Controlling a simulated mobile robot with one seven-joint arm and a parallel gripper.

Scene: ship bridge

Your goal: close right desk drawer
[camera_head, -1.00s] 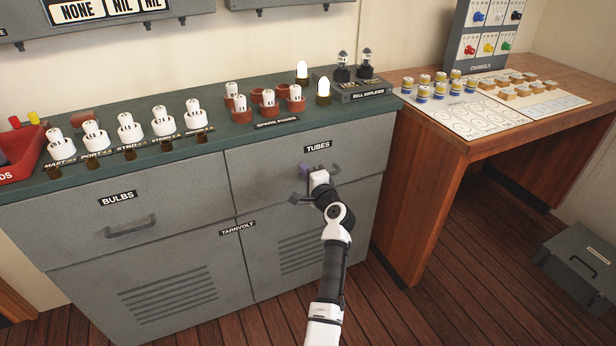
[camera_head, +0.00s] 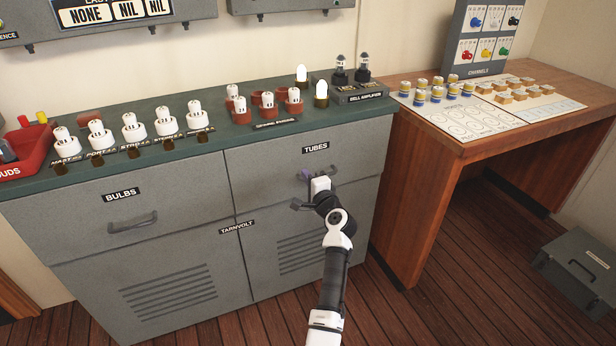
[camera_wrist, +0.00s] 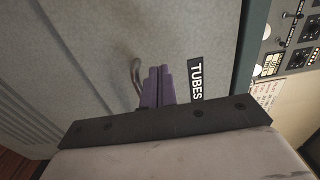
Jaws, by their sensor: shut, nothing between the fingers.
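The right desk drawer (camera_head: 262,165) is the grey front labelled TUBES under the green top. Its front looks level with the cabinet face around it, with no gap that I can make out. My gripper (camera_head: 304,175) is at this drawer's front, beside its handle, which my arm partly hides. In the wrist view the purple fingers (camera_wrist: 157,86) are together with nothing between them, close to the drawer front and left of the TUBES label (camera_wrist: 195,79). The dark handle (camera_wrist: 136,75) shows just left of the fingers. Whether the fingertips touch the front, I cannot tell.
The left drawer (camera_head: 80,215), labelled BULBS, looks shut. The green counter (camera_head: 215,140) bears several white bulbs, sockets and a bell amplifier. A wooden desk (camera_head: 480,135) stands to the right. A grey box (camera_head: 578,268) lies on the floor at right.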

